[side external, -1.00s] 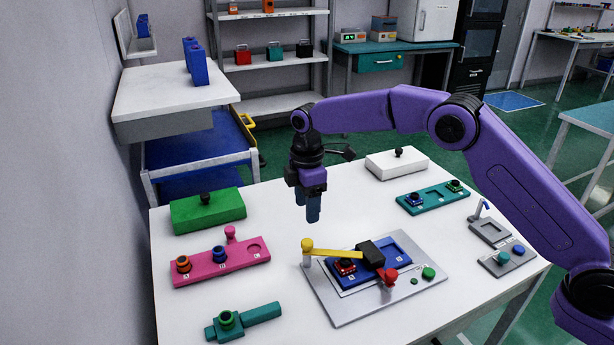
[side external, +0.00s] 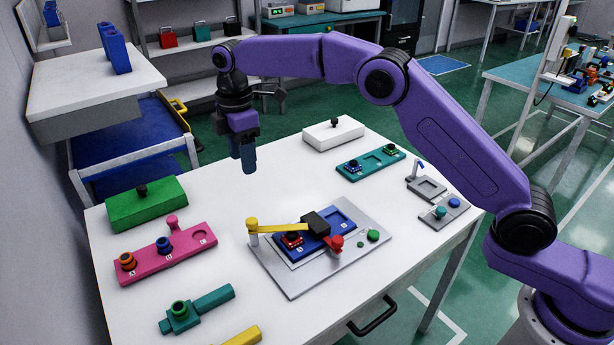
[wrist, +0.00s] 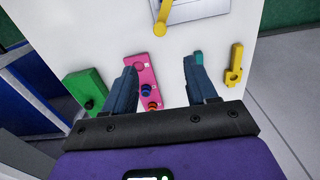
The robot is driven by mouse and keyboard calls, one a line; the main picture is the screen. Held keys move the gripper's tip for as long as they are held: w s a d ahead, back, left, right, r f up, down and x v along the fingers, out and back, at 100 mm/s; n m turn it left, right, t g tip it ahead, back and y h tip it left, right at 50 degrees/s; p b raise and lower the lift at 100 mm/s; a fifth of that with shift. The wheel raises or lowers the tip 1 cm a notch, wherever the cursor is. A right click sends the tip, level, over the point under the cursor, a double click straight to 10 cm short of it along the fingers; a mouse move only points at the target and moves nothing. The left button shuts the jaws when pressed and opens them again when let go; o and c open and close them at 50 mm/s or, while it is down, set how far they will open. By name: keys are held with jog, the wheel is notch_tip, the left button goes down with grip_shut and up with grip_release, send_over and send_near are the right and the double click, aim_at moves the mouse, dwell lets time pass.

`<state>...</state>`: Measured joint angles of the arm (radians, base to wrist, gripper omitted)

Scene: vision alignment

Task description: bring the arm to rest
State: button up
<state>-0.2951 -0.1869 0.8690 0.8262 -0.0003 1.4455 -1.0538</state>
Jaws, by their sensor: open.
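My gripper (side external: 245,155) hangs above the white table (side external: 235,190) in the side view, its fingers pointing down. In the wrist view its two blue-grey fingers (wrist: 162,88) are wide apart with nothing held between them. The fingertips are clear of the tabletop. My purple arm reaches across the table from the right.
Below lie a pink tray (side external: 166,252), a green box (side external: 146,204), a grey plate with a blue fixture (side external: 318,238), a teal holder (side external: 370,164), a white box (side external: 333,134) and a teal handled part (side external: 198,307). A yellow part (wrist: 234,65) lies at the table edge.

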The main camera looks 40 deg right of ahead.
jog(key=s+d+r+m, duration=0.1)
jog(key=s+r, duration=0.2)
jog(key=s, duration=0.7)
jog(key=s+d+f+m, duration=0.2)
jog(key=s+d, duration=0.8)
jog(key=s, duration=0.6)
jog(key=s+d+f+m, duration=0.2)
jog(key=s+d, duration=0.9)
jog(key=s, duration=0.4)
jog(key=shift+s, duration=0.35)
jog(key=shift+w, duration=0.1)
